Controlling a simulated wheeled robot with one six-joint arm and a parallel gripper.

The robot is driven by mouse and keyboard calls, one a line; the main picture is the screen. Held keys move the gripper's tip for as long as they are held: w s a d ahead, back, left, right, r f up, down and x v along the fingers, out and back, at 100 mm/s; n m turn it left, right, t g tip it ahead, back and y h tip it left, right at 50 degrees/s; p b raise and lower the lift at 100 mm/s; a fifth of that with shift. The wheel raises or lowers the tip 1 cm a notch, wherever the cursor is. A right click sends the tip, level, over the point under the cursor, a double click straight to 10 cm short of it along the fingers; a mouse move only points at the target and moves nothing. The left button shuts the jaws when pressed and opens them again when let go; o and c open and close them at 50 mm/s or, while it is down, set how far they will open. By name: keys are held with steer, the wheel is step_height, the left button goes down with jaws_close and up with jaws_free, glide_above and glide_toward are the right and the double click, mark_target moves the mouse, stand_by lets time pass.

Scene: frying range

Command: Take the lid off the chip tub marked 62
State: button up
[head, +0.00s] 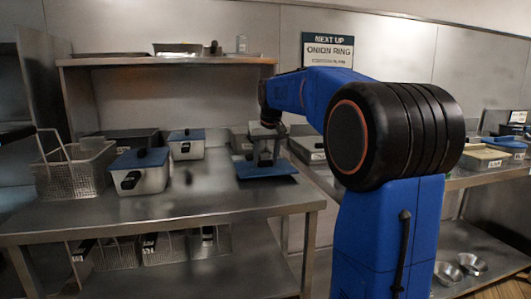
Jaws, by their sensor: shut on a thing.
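My gripper (265,160) is shut at the right of the steel table, over a flat blue lid (283,172). Its fingers hide the lid's handle. No tub body shows directly under this lid; I cannot tell whether the lid touches the table. A grey tub (239,139) stands just behind, partly hidden by my gripper.
A wire basket (72,175) stands at the table's left. The steel table (215,190) is clear at its front middle. A shelf (165,60) runs above. More tubs (482,160) stand on the right counter. Wire baskets (163,250) sit below the table.

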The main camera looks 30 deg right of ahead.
steer(key=shift+f, duration=0.4)
steer(key=shift+f, duration=0.4)
stand_by(0.5)
steer(key=o, duration=1.3)
steer(key=shift+c, duration=0.2)
steer(key=shift+s+r, duration=0.1)
steer(key=v, duration=1.7)
steer(key=shift+s+a, duration=0.1)
